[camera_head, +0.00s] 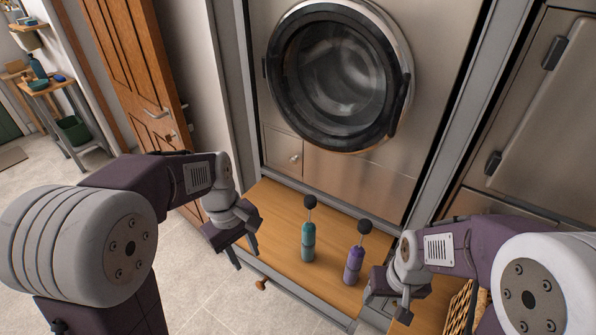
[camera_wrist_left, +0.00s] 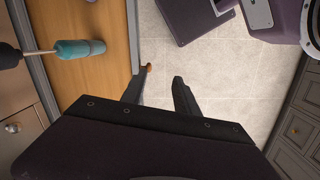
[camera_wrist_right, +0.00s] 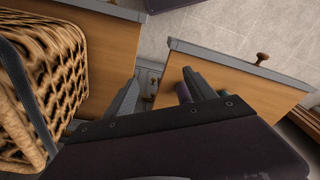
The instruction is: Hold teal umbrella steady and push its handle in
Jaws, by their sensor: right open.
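The teal umbrella (camera_head: 308,243) stands upright on the wooden bench top (camera_head: 276,222), its thin shaft and dark round handle (camera_head: 310,201) sticking up. It also shows in the left wrist view (camera_wrist_left: 80,49), with its handle at the left edge. My left gripper (camera_head: 244,257) is open and empty, left of the teal umbrella and apart from it, over the bench's front edge. My right gripper (camera_head: 385,303) is open, to the right of a purple umbrella (camera_head: 354,265). In the right wrist view the purple umbrella (camera_wrist_right: 184,92) is partly hidden behind a finger.
The purple umbrella stands close to the right of the teal one, its dark handle (camera_head: 364,227) also raised. A woven basket (camera_wrist_right: 45,80) is beside my right gripper. A round-doored washing machine (camera_head: 340,75) rises behind the bench. Open tiled floor (camera_head: 205,290) lies in front.

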